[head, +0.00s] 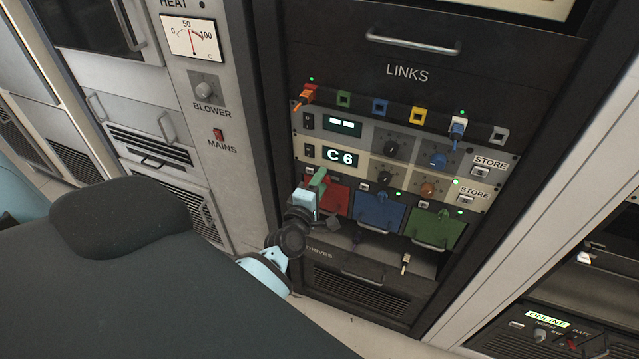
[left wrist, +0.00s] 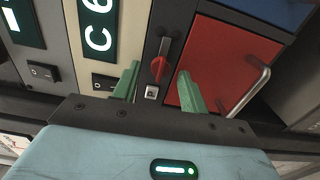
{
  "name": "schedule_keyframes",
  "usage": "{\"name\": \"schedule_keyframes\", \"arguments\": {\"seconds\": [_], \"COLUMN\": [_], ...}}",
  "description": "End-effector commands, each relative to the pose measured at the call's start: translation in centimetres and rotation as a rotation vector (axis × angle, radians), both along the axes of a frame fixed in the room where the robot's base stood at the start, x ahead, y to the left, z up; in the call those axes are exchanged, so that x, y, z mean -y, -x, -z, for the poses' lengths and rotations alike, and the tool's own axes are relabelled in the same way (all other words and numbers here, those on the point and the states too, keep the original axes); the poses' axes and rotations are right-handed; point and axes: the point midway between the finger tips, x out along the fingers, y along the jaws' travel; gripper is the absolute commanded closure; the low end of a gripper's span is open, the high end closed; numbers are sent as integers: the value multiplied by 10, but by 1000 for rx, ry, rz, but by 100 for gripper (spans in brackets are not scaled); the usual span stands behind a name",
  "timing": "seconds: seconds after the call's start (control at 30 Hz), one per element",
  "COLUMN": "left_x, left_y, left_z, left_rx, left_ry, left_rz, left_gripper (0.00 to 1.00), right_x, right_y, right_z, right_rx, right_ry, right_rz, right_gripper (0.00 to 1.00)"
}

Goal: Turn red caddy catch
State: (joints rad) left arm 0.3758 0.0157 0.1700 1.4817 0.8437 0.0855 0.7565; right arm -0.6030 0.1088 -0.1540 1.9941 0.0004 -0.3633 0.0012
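The red caddy (head: 338,198) sits in the drives row, partly hidden by my left gripper (head: 318,182) in the head view. In the left wrist view, the red caddy front (left wrist: 225,62) has a metal handle on its right. Its red catch (left wrist: 159,68) is a small knob on a dark strip left of the caddy. My left gripper (left wrist: 159,75) is open, with one green finger on each side of the catch. I cannot tell whether either finger touches it. My right gripper is in neither view.
A blue caddy (head: 377,210) and a green caddy (head: 434,228) stand to the right of the red one. Above are panels with knobs, the C6 display (head: 340,157) and a row of coloured link sockets. A white-tipped plug (head: 405,262) hangs below.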

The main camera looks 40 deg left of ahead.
Motion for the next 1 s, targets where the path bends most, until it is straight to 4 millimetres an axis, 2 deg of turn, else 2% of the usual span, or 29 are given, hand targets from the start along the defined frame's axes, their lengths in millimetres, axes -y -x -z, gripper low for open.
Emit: {"name": "schedule_keyframes", "arguments": {"seconds": [0.23, 0.37, 0.73, 1.0], "left_x": [-1, 1, 14, 18], "left_y": [0, 7, 60, 76], "left_z": [-1, -1, 0, -1], "left_rx": [2, 2, 0, 1], "left_ry": [-1, -1, -1, 0], "left_rz": [-1, -1, -1, -1], "left_gripper": [57, 57, 57, 57], "right_x": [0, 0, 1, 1], "right_y": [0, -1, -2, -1], "right_z": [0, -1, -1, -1], "right_rx": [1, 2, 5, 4], "right_ry": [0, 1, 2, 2], "right_rz": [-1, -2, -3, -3], "right_gripper": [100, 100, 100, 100]}}
